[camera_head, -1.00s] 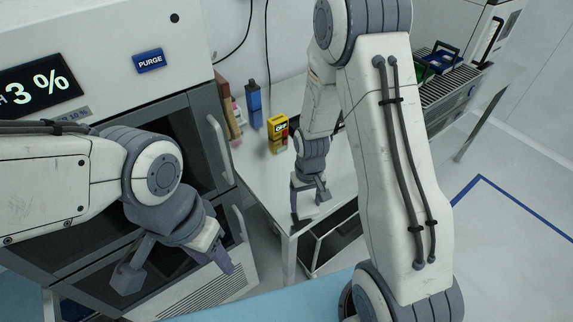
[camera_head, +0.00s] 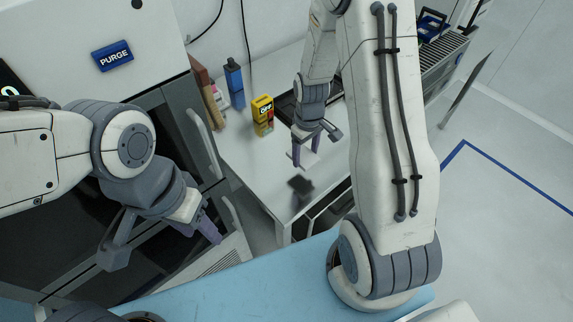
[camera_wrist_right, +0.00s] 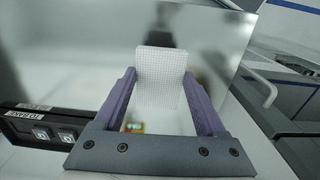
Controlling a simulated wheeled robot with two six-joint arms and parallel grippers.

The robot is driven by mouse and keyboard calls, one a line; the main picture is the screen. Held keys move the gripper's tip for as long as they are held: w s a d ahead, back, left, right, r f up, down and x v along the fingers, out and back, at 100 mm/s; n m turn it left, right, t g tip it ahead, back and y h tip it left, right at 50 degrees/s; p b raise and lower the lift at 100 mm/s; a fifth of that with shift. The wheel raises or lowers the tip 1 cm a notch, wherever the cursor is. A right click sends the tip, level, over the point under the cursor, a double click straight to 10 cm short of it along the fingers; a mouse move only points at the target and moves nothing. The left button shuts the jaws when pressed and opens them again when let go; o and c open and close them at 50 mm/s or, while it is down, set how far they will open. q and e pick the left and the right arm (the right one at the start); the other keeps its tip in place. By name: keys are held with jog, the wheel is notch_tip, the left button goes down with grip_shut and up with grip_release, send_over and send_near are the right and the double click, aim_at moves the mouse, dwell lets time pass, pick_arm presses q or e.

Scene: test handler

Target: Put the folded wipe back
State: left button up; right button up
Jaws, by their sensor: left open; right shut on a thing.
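The folded wipe (camera_wrist_right: 160,78) is a white, finely gridded square. In the right wrist view it stands upright between the two purple fingers of my right gripper (camera_wrist_right: 160,92), which is shut on it. In the head view my right gripper (camera_head: 306,154) holds the pale wipe (camera_head: 308,158) above the front part of the white bench. A dark square patch (camera_head: 300,186) shows on the bench below it; I cannot tell whether it is a pad or a shadow. My left gripper (camera_head: 204,226) is open and empty in front of the dark cabinet doors.
The glossy white bench (camera_head: 262,180) has free room at its front. A yellow-and-black box (camera_head: 262,115), a blue bottle (camera_head: 235,83) and brown and white items stand at its back left. The cabinet with the PURGE label (camera_head: 113,55) borders the left. A labelled switch box (camera_wrist_right: 45,128) shows in the right wrist view.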

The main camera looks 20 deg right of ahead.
jog(key=p, duration=0.1)
send_over(287, 174)
notch_tip(287, 174, down, 3)
jog(key=shift+r, duration=0.1)
notch_tip(287, 174, down, 4)
jog(key=shift+r+p, duration=0.15)
jog(key=shift+p, duration=0.55)
jog(key=shift+f, duration=0.25)
